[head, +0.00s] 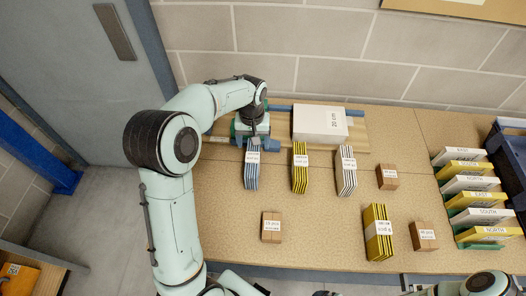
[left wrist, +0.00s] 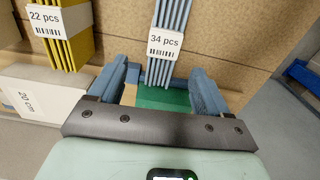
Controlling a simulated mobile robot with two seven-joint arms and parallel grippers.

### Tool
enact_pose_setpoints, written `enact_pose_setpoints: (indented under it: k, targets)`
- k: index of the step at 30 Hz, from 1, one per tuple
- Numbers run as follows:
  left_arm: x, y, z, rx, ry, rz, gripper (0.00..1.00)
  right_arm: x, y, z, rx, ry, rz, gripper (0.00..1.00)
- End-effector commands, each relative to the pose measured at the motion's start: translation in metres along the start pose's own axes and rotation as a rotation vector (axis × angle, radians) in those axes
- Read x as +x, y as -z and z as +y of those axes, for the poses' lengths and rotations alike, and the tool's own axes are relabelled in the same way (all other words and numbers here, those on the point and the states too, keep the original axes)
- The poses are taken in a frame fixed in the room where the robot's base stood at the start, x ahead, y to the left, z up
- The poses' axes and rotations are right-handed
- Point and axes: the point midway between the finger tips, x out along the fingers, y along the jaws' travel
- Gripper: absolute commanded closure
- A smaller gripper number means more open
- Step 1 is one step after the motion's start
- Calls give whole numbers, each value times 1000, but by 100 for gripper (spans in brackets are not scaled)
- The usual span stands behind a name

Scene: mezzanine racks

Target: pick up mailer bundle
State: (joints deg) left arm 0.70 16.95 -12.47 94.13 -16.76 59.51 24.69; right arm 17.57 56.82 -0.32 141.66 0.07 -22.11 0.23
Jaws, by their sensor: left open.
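A blue mailer bundle (head: 251,172) with a white label lies on the table below my left gripper (head: 252,146). In the left wrist view the bundle (left wrist: 173,15) shows its "34 pcs" label, and its near end appears between the fingertips of my left gripper (left wrist: 160,78). The jaws are open, with a gap on each side of the bundle; whether the fingers reach down beside it I cannot tell. Other bundles are a yellow one (head: 299,177), a white one (head: 346,180) and a larger yellow one (head: 378,244). My right gripper is out of view.
A white "20 cm" box (head: 320,123) stands behind the bundles on a board. Brown cartons (head: 271,236), (head: 387,185) and (head: 424,245) sit among them. Labelled mailers (head: 462,184) stand in a row at right, near a dark blue crate (head: 516,150). The table's left front is clear.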

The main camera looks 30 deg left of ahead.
Motion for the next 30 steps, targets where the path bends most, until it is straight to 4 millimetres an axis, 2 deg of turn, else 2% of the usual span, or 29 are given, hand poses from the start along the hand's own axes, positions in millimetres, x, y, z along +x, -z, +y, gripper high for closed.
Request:
enact_pose_setpoints:
  k: [10, 19, 25, 30]
  targets:
    - [63, -2, -1, -1, 4, -7, 22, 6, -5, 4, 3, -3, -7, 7]
    - [88, -2, -1, -1, 3, -5, 22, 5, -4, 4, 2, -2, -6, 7]
    - [118, -4, -2, -1, 3, -6, 22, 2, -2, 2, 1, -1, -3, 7]
    - [131, -4, -2, 0, 2, -3, 22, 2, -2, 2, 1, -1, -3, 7]
